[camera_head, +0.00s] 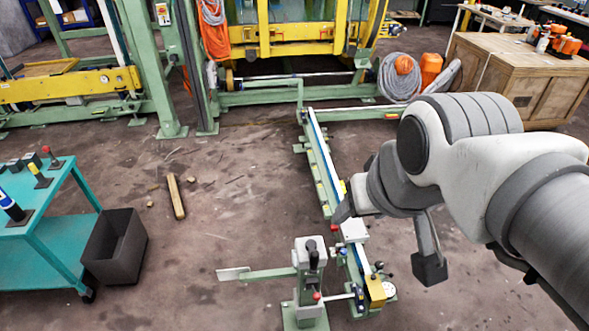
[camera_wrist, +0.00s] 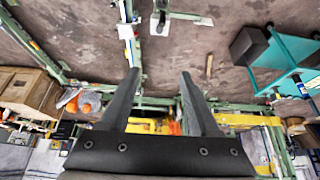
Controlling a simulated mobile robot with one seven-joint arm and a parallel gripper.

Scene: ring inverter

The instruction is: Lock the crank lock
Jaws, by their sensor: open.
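A green post with a pale head and an upright black-knobbed handle (camera_head: 313,254) stands in the front middle of the head view; I take it for the crank lock. A green arm (camera_head: 268,273) extends left from it, ending in a pale plate (camera_head: 233,273). In the wrist view, the post's black handle (camera_wrist: 161,20) and the pale plate (camera_wrist: 205,21) show near the top edge. My gripper (camera_wrist: 161,74) is open and empty, its two dark fingers apart. In the head view, my arm hangs above and right of the post, touching nothing that I can see.
A long green rail (camera_head: 322,160) runs back from beside the post. A teal cart (camera_head: 45,240) and dark bin (camera_head: 115,247) stand left. A wooden crate (camera_head: 525,75) stands back right. A wooden bar (camera_head: 176,197) lies on the otherwise largely clear left-middle floor.

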